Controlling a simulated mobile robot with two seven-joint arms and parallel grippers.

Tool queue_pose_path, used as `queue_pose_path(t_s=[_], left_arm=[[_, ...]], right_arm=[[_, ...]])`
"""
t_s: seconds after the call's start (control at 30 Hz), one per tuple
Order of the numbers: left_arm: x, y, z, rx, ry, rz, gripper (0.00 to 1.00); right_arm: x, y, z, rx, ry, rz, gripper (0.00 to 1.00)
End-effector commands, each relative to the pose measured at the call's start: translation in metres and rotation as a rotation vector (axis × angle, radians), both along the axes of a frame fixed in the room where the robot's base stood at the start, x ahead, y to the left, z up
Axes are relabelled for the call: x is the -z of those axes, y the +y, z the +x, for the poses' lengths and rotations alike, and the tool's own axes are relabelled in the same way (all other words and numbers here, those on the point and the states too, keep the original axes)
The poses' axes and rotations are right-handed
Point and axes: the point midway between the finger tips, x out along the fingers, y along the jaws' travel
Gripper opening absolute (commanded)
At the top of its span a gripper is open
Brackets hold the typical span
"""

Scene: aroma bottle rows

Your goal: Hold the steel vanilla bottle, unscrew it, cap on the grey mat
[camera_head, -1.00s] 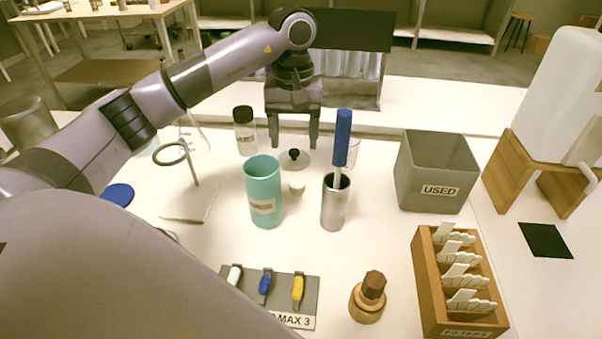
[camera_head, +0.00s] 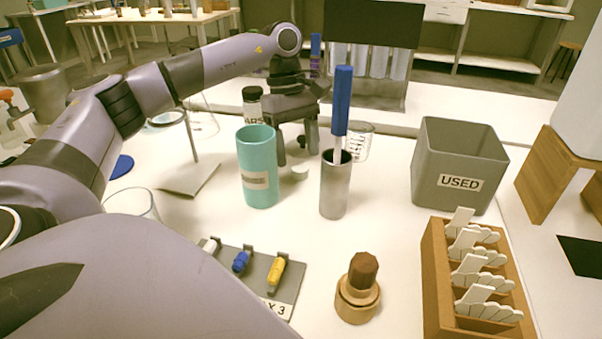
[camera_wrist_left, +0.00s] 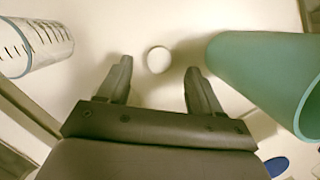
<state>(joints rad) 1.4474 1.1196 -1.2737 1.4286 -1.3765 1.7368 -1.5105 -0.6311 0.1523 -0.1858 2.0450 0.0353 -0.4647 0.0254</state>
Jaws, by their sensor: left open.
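I cannot pick out a steel bottle labelled vanilla. A steel cylinder (camera_head: 335,190) stands upright mid-table with a blue-handled tool (camera_head: 342,100) in it. A clear bottle with a black cap (camera_head: 252,94) stands behind the teal cup, its label partly hidden. A small white round piece (camera_head: 300,173) lies on the table; it also shows in the left wrist view (camera_wrist_left: 158,60), in line with the gap between my fingers. My left gripper (camera_head: 297,156) points down, open and empty, behind the teal cup and left of the steel cylinder. No grey mat is clearly identifiable. My right gripper is out of view.
The teal cup (camera_head: 258,180) stands close to my left gripper, also in the wrist view (camera_wrist_left: 265,70). A glass beaker (camera_head: 361,142) stands behind the steel cylinder. A grey "USED" bin (camera_head: 450,185) and wooden filter rack (camera_head: 432,270) are right. A wooden-stoppered piece (camera_head: 358,290) stands in front.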

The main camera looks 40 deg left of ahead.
Motion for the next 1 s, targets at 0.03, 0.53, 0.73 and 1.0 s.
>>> queue_pose_path(t_s=[0.03, 0.53, 0.73, 1.0], left_arm=[[0.01, -0.004, -0.001, 0.001, 0.002, 0.0, 0.65], [0.028, -0.009, -0.002, 0.0, 0.0, 0.0, 0.42], [0.028, -0.009, -0.002, 0.0, 0.0, 0.0, 0.06], [0.023, -0.009, -0.002, 0.001, -0.001, 0.0, 0.01]], right_arm=[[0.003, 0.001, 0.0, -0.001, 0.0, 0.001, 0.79], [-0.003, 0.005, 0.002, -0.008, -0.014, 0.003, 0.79], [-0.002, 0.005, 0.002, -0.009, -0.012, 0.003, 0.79], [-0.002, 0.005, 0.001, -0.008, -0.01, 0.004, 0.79]])
